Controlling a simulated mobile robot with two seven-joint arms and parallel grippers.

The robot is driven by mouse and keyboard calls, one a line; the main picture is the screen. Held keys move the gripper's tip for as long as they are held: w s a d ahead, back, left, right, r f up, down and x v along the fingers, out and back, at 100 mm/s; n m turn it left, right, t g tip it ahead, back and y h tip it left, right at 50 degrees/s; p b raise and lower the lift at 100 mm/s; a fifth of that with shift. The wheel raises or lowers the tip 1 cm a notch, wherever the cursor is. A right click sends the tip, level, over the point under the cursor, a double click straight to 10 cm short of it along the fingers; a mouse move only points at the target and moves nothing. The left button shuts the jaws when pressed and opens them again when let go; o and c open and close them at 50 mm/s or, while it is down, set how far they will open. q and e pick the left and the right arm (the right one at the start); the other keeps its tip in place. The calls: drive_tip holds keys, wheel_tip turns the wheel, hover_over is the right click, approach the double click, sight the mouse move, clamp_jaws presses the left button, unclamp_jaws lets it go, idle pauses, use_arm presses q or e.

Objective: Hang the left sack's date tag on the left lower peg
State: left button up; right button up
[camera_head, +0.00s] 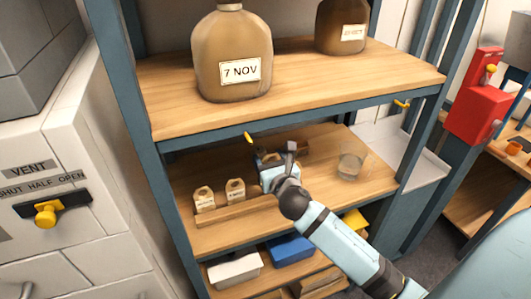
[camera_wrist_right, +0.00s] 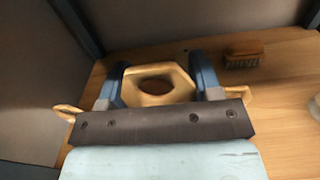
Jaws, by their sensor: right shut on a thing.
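The left sack (camera_head: 232,60), labelled 7 NOV, stands on the upper shelf. The left lower peg (camera_head: 249,137) is a yellow stub at the front edge below that shelf. My right gripper (camera_head: 273,168) is over the middle shelf, below and slightly right of this peg. In the right wrist view it is shut on a pale wooden tag (camera_wrist_right: 130,90), whose angular top and hole show between the fingers. The tag's face and any writing are hidden. The tag is apart from the peg. Two other wooden tags (camera_head: 204,196) (camera_head: 235,189) stand at the left. My left gripper is not in view.
A second sack (camera_head: 342,27) stands on the upper shelf at right. Another yellow peg (camera_head: 401,104) is below it. A clear glass (camera_head: 351,160) stands right of my gripper. A brush (camera_wrist_right: 243,55) lies behind the tag. A wooden rail (camera_head: 235,211) runs before the standing tags.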

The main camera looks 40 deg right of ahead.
drive_tip(key=v, duration=2)
drive_tip(key=shift+b, duration=0.35)
idle(0.3)
idle(0.9)
